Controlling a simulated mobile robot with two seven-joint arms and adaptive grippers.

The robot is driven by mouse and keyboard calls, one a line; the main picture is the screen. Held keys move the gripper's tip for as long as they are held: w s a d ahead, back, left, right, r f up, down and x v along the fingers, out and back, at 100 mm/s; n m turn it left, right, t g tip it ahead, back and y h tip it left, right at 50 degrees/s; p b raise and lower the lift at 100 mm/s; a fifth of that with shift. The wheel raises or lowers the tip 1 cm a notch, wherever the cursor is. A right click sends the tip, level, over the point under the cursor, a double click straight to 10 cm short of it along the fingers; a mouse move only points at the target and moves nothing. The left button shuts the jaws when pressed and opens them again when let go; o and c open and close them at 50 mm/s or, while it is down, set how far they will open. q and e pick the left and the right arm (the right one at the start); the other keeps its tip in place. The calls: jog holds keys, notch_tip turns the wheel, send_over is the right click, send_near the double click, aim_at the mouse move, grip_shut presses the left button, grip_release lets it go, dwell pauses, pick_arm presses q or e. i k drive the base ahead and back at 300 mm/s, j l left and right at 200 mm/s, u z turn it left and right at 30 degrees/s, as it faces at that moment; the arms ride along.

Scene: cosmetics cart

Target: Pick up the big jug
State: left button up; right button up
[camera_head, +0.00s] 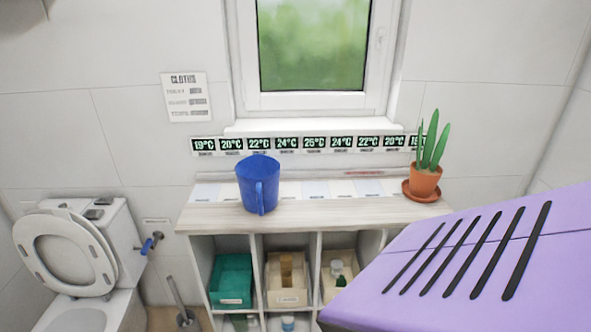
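A big blue jug (258,184) stands upright on the wooden top (330,214) of a low shelf unit under the window, left of the middle. Its handle faces me, slightly to the right. Its opening is at the top, and nothing touches it from the sides. Neither my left gripper nor my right gripper is in view.
A potted plant (424,181) stands at the top's right end. Bins (231,283) fill the shelves below. A toilet (66,255) and brush (180,304) are at left. A purple slotted surface (420,270), unclear what, covers the lower right. The top between jug and plant is mostly clear.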

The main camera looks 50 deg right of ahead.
aim_at(257, 175)
jog(key=z, duration=1.35)
jog(key=i+j, duration=0.15)
jog(key=j, duration=0.25)
jog(key=i+j+z, duration=0.1)
jog(key=j, duration=0.25)
jog(key=i+j, duration=0.25)
jog(key=j, duration=0.15)
jog(key=i+j+z, duration=0.1)
jog(key=j, duration=0.3)
jog(key=i+j, duration=0.2)
jog(key=j, duration=0.2)
jog(key=z, duration=0.05)
